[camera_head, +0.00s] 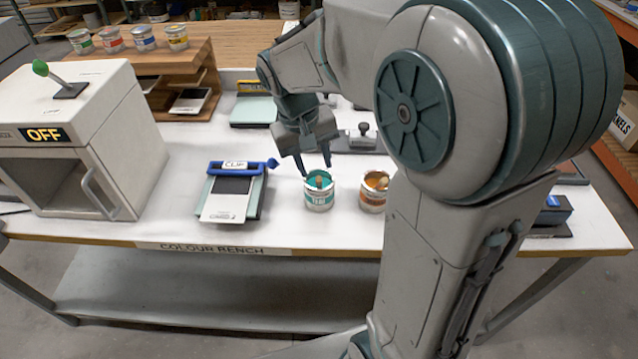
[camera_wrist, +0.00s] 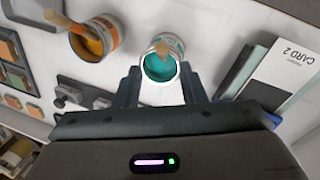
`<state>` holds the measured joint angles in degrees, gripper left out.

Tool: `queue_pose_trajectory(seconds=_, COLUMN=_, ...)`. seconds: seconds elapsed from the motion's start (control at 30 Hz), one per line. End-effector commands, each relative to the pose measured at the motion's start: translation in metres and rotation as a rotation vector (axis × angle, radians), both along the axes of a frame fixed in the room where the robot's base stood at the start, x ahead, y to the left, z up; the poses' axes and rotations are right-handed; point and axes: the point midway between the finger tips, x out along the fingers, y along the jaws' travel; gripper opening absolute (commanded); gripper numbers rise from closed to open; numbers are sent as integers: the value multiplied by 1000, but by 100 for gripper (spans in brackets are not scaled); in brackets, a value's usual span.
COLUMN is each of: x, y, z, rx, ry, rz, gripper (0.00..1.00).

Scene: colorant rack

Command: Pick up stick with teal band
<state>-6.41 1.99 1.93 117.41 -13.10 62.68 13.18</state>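A wooden stick (camera_head: 319,181) stands in an open can of teal paint (camera_head: 319,198) near the front middle of the bench. In the wrist view the stick (camera_wrist: 162,48) leans at the far rim of the teal can (camera_wrist: 160,68). I cannot make out a band on it. My gripper (camera_head: 316,170) is just above this can, pointing down. In the wrist view my gripper (camera_wrist: 160,72) is open, with one finger on each side of the can and nothing between them touching the stick that I can see.
An orange paint can (camera_head: 373,195) with its own stick stands close on the right. A clip board with a card (camera_head: 228,205) lies to the left. A white box oven (camera_head: 85,140) marked OFF stands farther left. Several small cans stand on a wooden rack (camera_head: 200,58) behind.

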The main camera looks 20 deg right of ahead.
Motion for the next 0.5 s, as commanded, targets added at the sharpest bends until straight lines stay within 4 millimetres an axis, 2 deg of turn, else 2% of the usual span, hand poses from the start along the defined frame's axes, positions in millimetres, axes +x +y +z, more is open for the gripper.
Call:
queue_pose_trajectory(seconds=0.17, x=-2, y=-2, z=-11, rx=0, ry=2, rz=0, gripper=37)
queue_pose_trajectory(seconds=0.4, x=-6, y=-6, z=-47, rx=-1, ry=3, rz=-1, gripper=37)
queue_pose_trajectory(seconds=0.5, x=-6, y=-8, z=-54, rx=0, ry=1, rz=0, gripper=37)
